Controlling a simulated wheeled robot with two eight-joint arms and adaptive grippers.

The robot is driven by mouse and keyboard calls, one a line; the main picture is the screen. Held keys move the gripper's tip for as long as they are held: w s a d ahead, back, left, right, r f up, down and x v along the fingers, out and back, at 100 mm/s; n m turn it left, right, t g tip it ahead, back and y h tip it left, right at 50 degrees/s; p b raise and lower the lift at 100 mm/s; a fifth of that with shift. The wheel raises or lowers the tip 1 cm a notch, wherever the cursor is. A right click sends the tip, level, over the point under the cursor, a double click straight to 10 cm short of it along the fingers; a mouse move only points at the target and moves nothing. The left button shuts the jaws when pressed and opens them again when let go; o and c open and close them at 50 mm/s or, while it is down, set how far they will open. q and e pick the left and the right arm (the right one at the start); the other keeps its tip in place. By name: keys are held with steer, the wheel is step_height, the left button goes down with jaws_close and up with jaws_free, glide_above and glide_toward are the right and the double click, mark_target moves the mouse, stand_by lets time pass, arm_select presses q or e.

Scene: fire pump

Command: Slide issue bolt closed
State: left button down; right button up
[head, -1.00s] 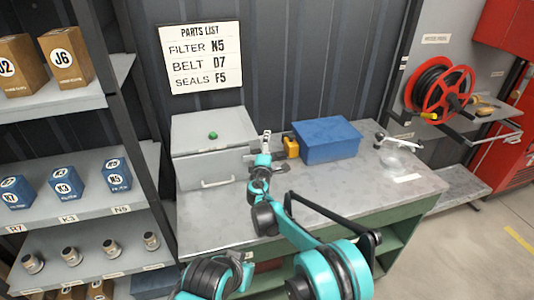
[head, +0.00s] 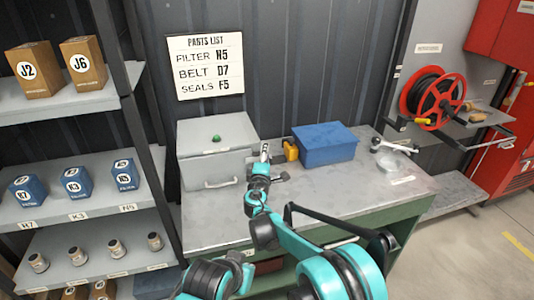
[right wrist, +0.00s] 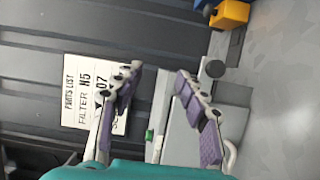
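The grey lidded box (head: 215,166) with a green button (head: 216,138) and a front handle stands on the workbench. My right gripper (head: 265,150) is at the box's right edge in the head view. In the right wrist view, its two fingers (right wrist: 157,75) are apart with nothing held between them. The grey box (right wrist: 185,135) lies behind and between the fingers. A round grey knob (right wrist: 215,68), perhaps the bolt's, shows just beyond one fingertip. I cannot tell whether they touch. The bolt is mostly hidden behind the gripper in the head view.
A yellow block (head: 290,150) and a blue box (head: 325,146) stand right of the gripper. The bench's front (head: 330,195) is clear. Shelves with labelled boxes (head: 72,183) stand at left, and a red hose reel (head: 437,100) is at right.

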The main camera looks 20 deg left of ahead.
arm_select(q)
steer(key=shift+w+a+f+b, duration=0.15)
steer(key=shift+w+f+b, duration=0.2)
steer(key=shift+w+f, duration=0.3)
arm_select(e)
steer(key=s, duration=0.1)
steer(key=s+d+f, duration=0.1)
steer(key=s, duration=0.1)
steer(key=shift+f, duration=0.2)
arm_select(q)
steer(key=shift+w, duration=0.1)
arm_select(e)
steer(key=shift+w+a+f, duration=0.1)
